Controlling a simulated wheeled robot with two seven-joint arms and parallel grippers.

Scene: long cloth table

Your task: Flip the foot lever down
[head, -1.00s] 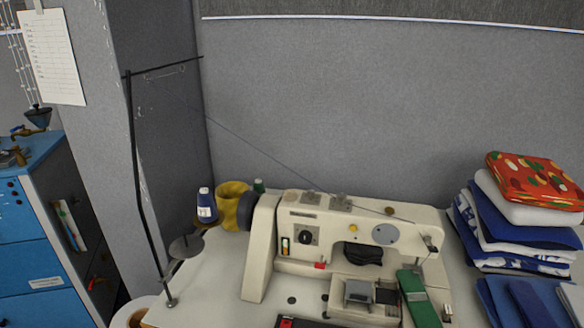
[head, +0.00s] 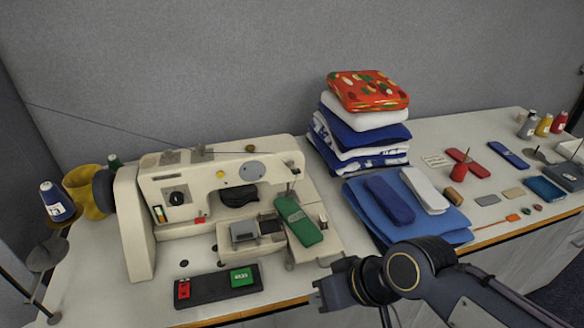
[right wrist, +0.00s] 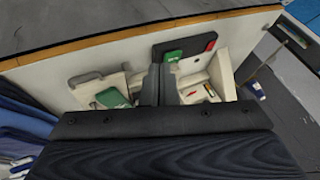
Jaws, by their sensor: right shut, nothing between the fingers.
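The cream sewing machine (head: 140,225) stands on the long table, with its needle end at the right (head: 292,172). I cannot clearly make out the foot lever at this size. My right gripper (head: 322,292) is shut and empty, in front of the table's edge, below and to the right of the machine and apart from it. In the right wrist view its shut fingers (right wrist: 160,84) show in front of parts of the machine (right wrist: 215,72). My left gripper is not in view.
A green piece (head: 299,221) lies at the machine's needle end. A black plate (head: 215,287) with red and green blocks lies in front. Folded cloths (head: 362,135) are stacked right of the machine, with blue cloth (head: 440,222) before them. Small tools lie farther right.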

